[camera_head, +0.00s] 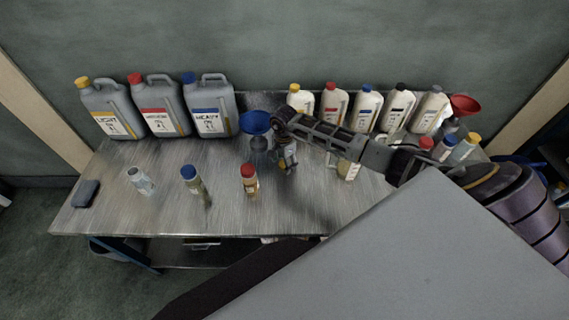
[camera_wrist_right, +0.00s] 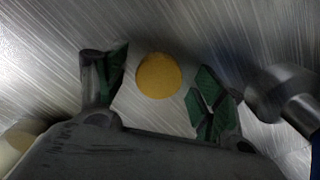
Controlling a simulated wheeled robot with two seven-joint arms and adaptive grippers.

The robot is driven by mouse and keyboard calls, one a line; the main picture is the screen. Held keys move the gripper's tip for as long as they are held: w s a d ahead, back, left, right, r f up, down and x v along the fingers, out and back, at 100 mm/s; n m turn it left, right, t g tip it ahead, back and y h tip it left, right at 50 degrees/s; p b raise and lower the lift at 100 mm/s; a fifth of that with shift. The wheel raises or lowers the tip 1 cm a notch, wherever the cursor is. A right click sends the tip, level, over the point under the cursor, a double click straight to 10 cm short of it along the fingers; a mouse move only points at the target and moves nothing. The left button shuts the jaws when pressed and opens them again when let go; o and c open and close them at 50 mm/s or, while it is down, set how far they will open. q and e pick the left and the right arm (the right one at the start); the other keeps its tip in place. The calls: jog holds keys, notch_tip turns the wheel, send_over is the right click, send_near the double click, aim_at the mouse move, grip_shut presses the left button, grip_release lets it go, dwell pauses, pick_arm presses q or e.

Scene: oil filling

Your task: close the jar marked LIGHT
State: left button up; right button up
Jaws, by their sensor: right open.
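A small clear jar (camera_head: 142,180) with no coloured lid on top stands at the left of the metal table; its label is too small to read. A round yellow lid (camera_wrist_right: 159,76) shows in the right wrist view, between and just beyond the fingertips. In the head view the gripper hides it. My right gripper (camera_head: 287,160) points down over the middle of the table, to the right of the red-lidded jar. In the right wrist view its green-padded fingers (camera_wrist_right: 160,95) are apart, with nothing clamped. My left gripper is not in view.
A blue-lidded jar (camera_head: 191,178) and a red-lidded jar (camera_head: 250,180) stand nearby. A blue funnel (camera_head: 256,122) is close behind my gripper. Large canisters (camera_head: 160,107) and white bottles (camera_head: 366,108) line the back. A dark block (camera_head: 85,193) lies at the left edge.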

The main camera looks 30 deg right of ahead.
dwell(0.4)
jog(key=c, duration=0.8)
pick_arm(q)
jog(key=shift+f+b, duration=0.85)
jog(key=shift+b, duration=0.05)
pick_arm(e)
jog(key=shift+r, duration=5)
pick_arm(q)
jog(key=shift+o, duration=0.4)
